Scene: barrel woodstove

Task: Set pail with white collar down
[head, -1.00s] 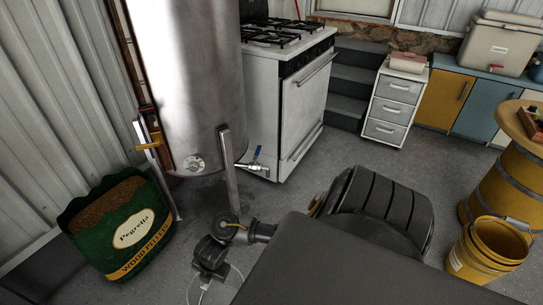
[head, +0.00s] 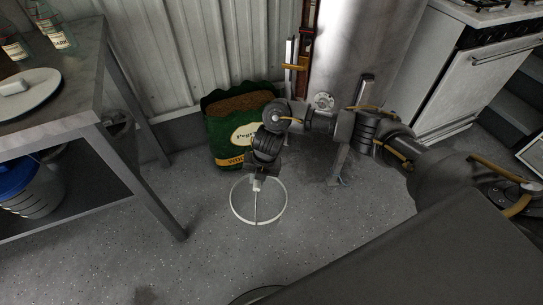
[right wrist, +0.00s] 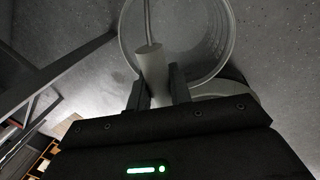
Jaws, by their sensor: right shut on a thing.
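My right gripper (head: 258,180) is shut on the grip of a pail's wire handle, at the left-centre of the head view. The pail (head: 232,206) shows as a white ring with a pale grey inside, seen from above. In the right wrist view the white handle grip (right wrist: 152,65) sits between the two dark fingers (right wrist: 158,88), and the pail's pale ribbed wall (right wrist: 222,40) opens beyond it. The pail hangs below the gripper; I cannot tell whether its base touches the floor. My left gripper is not in view.
A metal table (head: 95,80) stands left, with a blue-lidded bucket (head: 28,192) on its lower shelf. A green pellet bag (head: 222,130) and a tall metal tank (head: 350,45) on legs stand behind my gripper. A white stove (head: 460,75) is right. Floor in front is clear.

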